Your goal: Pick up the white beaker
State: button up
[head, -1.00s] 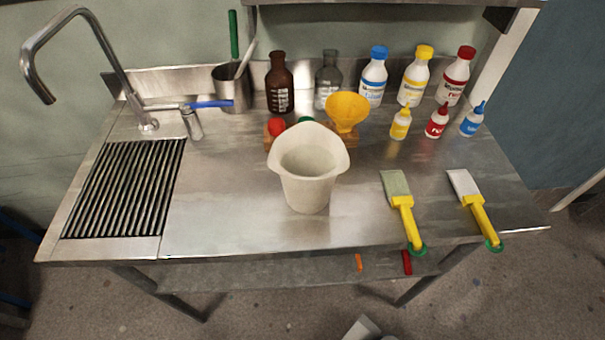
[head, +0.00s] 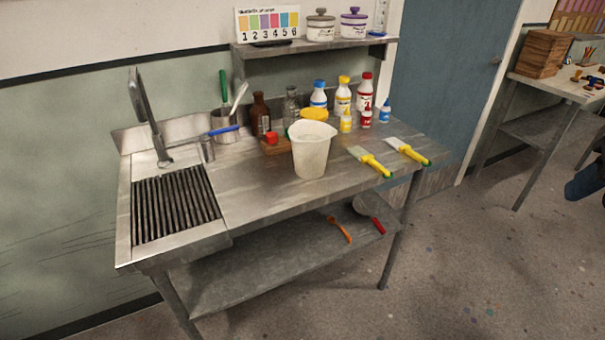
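The white beaker (head: 311,156) stands upright near the middle of the steel bench (head: 262,184), close to its front edge. It has a pouring lip and tapers towards its base. Its front and rim show clearly and nothing touches its front. My gripper is not in view, so its state does not show.
A yellow funnel (head: 314,114) and a wooden block with a red cap (head: 271,138) are just behind the beaker. Several bottles (head: 343,96) line the back. Two yellow-handled brushes (head: 373,164) lie to the right. A drain grate (head: 175,205) and tap (head: 147,117) are at left.

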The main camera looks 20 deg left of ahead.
aim_at(310, 152)
jog(key=u, duration=0.05)
jog(key=k, duration=1.15)
jog(key=u, duration=1.5)
jog(key=i, duration=1.5)
jog(key=z, duration=0.05)
